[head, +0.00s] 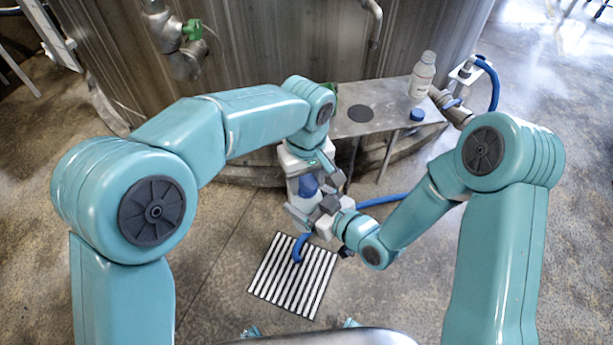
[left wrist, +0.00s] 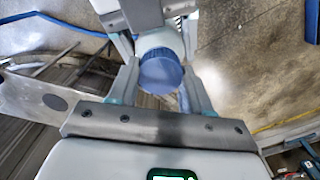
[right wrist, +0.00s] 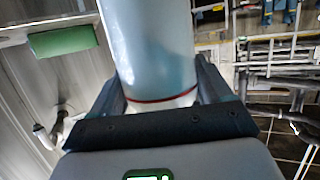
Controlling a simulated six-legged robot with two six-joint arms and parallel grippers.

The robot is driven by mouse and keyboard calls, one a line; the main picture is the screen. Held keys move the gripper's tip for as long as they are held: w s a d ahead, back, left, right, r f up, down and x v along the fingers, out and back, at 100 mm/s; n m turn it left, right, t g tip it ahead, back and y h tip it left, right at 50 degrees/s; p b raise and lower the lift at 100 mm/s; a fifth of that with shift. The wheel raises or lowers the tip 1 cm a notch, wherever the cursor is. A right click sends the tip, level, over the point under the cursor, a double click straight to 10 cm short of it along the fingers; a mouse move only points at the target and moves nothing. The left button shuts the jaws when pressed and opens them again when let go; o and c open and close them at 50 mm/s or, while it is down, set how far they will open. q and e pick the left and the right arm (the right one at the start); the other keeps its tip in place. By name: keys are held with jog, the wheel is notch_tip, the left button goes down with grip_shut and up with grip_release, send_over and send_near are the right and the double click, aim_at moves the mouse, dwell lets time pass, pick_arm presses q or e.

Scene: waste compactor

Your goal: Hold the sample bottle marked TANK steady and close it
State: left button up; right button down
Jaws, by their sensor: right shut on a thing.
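A white sample bottle (right wrist: 152,45) with a thin red line fills the space between the fingers of my right gripper (right wrist: 158,82), which is shut on its body. In the left wrist view its blue cap (left wrist: 161,72) sits at the bottle's near end and faces my left gripper (left wrist: 162,80). The left fingers stand open on either side of the cap, with a small gap showing on the right. In the head view both grippers meet in front of the tank, with the blue cap (head: 308,186) between them. No marking is readable, and whether the cap is seated is hidden.
A metal shelf (head: 375,125) beside the large tank (head: 270,50) carries a second white bottle (head: 423,75), apparently uncapped, and a loose blue cap (head: 417,114). A striped floor grate (head: 295,275) and blue hose (head: 385,199) lie below my grippers.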

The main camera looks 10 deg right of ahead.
pick_arm(q)
jog(key=m, duration=0.4)
jog(key=shift+m, duration=0.4)
jog(key=shift+c, duration=0.3)
jog(key=m, duration=0.4)
jog(key=o, duration=1.2)
jog(key=shift+r, duration=2.25)
